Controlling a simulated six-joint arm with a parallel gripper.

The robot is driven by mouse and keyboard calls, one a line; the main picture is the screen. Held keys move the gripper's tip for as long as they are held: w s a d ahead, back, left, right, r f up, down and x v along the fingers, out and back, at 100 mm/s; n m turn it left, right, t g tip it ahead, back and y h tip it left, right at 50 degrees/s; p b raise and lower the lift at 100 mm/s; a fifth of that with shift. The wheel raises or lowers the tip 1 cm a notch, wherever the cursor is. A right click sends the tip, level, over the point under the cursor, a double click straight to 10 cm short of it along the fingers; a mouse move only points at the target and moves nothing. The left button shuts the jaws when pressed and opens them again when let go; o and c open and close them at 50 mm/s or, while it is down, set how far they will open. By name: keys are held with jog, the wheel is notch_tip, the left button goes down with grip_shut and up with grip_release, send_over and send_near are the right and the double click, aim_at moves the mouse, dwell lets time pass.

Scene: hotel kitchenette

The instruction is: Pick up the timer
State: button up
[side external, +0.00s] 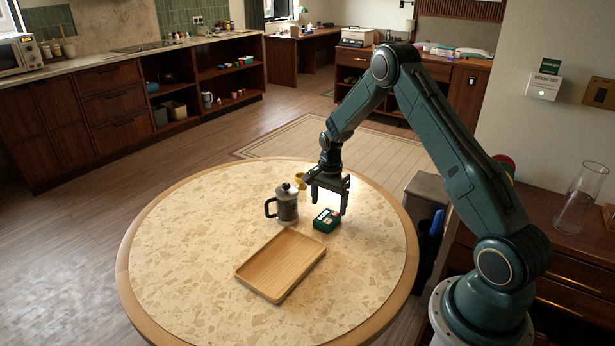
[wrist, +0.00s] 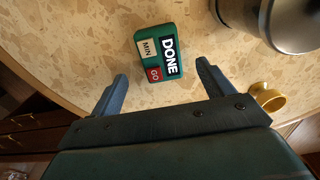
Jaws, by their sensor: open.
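The timer (side external: 326,220) is a small green block lying on the round speckled table. In the wrist view the timer (wrist: 159,53) shows a black "DONE" label, a white "MIN" patch and a red "GO" patch. My gripper (side external: 328,201) is above the table, close over the timer. In the wrist view my gripper (wrist: 162,78) is open, its two fingers spread wide with nothing between them. The timer lies just beyond the fingertips there, between their lines and apart from them.
A French press (side external: 287,204) stands just left of the timer; it also shows in the wrist view (wrist: 285,22). A yellow cup (side external: 299,180) is behind it, near my gripper. A wooden tray (side external: 246,268) lies in front. The table's right side (side external: 375,250) is clear.

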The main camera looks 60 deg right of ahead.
aim_at(327, 217)
jog(key=shift+a+f, duration=0.1)
jog(key=shift+f, duration=2.5)
jog(key=c, duration=1.2)
jog(key=shift+r, duration=0.15)
notch_tip(327, 217, up, 20)
jog(key=shift+f, duration=0.1)
